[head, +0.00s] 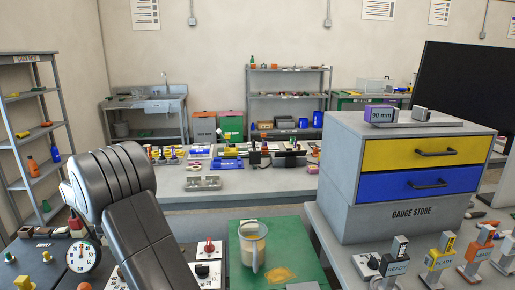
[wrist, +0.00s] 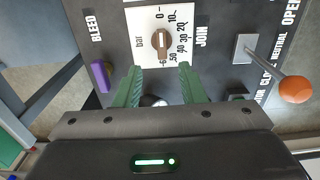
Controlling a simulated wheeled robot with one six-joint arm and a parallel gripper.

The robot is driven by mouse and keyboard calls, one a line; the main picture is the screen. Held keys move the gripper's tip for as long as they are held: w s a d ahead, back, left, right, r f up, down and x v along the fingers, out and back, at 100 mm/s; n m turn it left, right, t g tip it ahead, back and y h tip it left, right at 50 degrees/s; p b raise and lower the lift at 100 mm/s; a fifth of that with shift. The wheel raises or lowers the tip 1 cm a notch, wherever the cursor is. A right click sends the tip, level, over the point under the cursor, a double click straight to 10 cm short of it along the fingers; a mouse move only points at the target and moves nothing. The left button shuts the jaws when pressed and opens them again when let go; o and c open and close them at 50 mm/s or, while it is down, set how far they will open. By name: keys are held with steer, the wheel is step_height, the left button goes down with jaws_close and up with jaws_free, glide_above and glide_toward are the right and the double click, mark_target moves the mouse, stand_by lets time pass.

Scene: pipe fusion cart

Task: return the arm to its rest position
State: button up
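My gripper (wrist: 160,68) shows in the wrist view as two green fingers spread apart with a clear gap. I see nothing gripped between them. A round pale part on the panel shows between the fingers, partly hidden by the gripper body. In the head view my dark arm fills the lower left, bent over the panel, and my gripper is hidden there.
Close to the fingers are a purple BLEED control (wrist: 102,76) and a lever with an orange ball (wrist: 295,89). In the head view, a green mat with a clear jug (head: 252,245) lies right of my arm. A gauge store cabinet (head: 400,170) stands at the right.

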step_height(320, 180, down, 10)
steer(key=shift+s+a+r+p, duration=0.1)
steer(key=shift+s+a+p, duration=0.05)
steer(key=shift+p, duration=0.15)
steer(key=m, duration=0.5)
steer(key=shift+r+p, duration=0.1)
steer(key=shift+p, duration=0.25)
steer(key=shift+m+p, duration=0.45)
steer(key=shift+m, duration=1.75)
